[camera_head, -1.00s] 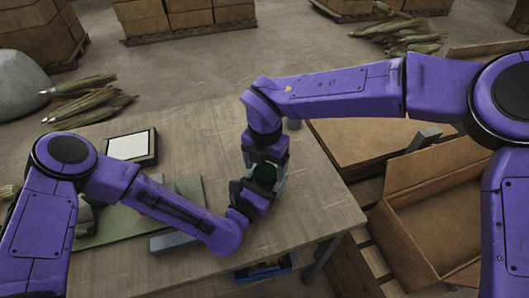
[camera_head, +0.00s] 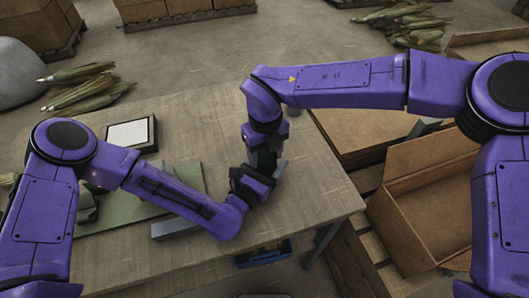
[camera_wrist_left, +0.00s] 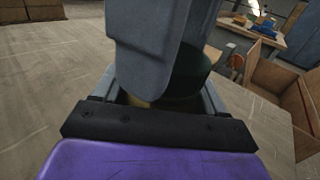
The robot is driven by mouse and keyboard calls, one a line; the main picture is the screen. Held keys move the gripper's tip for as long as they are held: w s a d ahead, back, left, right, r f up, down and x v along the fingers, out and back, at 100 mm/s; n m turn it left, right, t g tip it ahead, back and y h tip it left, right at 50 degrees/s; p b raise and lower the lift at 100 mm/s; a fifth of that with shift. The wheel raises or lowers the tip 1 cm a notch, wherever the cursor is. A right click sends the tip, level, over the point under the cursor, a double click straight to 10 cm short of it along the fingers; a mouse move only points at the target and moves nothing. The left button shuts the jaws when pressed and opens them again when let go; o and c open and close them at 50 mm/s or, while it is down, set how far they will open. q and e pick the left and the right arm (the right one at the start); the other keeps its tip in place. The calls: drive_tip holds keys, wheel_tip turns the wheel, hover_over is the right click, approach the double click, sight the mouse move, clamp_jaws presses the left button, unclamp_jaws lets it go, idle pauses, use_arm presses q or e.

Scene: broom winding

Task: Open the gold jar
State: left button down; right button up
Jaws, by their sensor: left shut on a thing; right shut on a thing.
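The gold jar is almost wholly hidden between my two grippers over the right part of the table. In the left wrist view a small dull gold patch of the jar (camera_wrist_left: 138,101) shows low between my left fingers, with a dark green round part, apparently its lid (camera_wrist_left: 192,84), above it. My left gripper (camera_head: 268,172) is shut around the jar from the front left. My right gripper (camera_head: 265,152) comes from above and is shut on the dark upper part. Its grey finger covers much of the left wrist view. Whether lid and jar are apart cannot be told.
The wooden table (camera_head: 200,120) holds a framed white panel (camera_head: 132,134), a green mat (camera_head: 120,212) and a grey block (camera_head: 175,228). Open cardboard boxes (camera_head: 425,195) stand off the right edge. A blue crate (camera_head: 263,255) is below the front edge. The table's middle is clear.

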sight(266, 157)
drive_tip(key=n, duration=0.5)
drive_tip(key=shift+n, duration=0.4)
drive_tip(key=n, duration=0.3)
drive_tip(key=shift+r, duration=0.15)
drive_tip(key=shift+r, duration=1)
wheel_tip(266, 157, up, 4)
drive_tip(key=shift+r, duration=0.1)
use_arm(q)
unclamp_jaws()
